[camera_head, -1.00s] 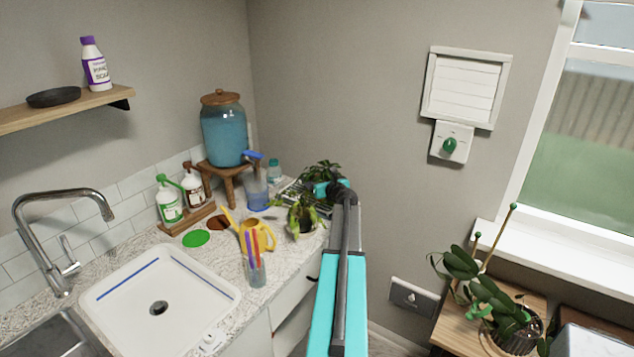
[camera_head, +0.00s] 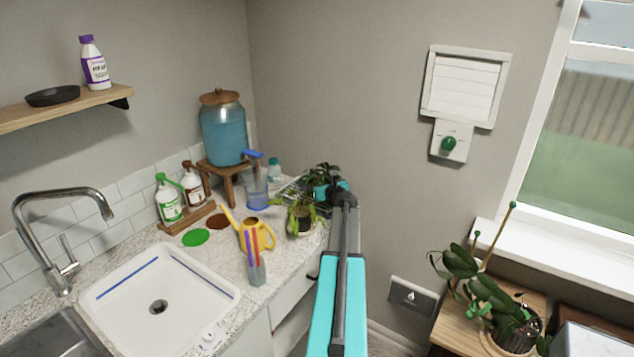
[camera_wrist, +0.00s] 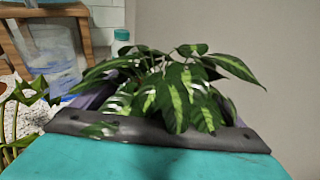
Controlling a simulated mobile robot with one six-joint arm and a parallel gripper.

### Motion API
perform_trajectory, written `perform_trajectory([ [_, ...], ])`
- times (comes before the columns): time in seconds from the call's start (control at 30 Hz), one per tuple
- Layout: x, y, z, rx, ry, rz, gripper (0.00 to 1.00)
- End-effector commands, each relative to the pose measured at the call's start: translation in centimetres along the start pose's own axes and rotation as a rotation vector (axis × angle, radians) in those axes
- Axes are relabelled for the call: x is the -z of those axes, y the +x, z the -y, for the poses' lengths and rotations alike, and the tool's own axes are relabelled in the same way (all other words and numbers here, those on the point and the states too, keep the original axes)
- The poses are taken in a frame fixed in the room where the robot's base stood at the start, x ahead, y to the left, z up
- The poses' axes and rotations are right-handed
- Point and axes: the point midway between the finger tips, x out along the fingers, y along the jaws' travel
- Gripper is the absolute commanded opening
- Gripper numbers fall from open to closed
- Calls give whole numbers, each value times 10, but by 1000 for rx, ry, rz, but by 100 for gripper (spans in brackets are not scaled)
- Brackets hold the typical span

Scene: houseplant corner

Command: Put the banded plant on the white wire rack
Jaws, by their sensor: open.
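The banded plant (camera_head: 322,172), with dark leaves striped light green, stands at the back end of the counter on the white wire rack (camera_head: 291,188). Its leaves fill the middle of the wrist view (camera_wrist: 178,92); its pot is mostly hidden by leaves and my gripper. My gripper (camera_head: 332,190) is open around the plant's lower part, with a teal jaw showing on each side of it. Whether either jaw touches the pot cannot be told.
A blue-tinted pitcher (camera_head: 254,192), a yellow watering can (camera_head: 262,236) and a cup of markers (camera_head: 256,268) are to the left. A wall rises close behind the rack.

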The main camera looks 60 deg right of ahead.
Motion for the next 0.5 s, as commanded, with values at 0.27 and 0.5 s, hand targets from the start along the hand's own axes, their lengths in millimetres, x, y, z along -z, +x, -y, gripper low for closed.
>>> perform_trajectory([
  [0.27, -2, -3, -1, 0, 0, 0, 92],
  [0.5, -1, -21, -2, 0, -1, 0, 92],
])
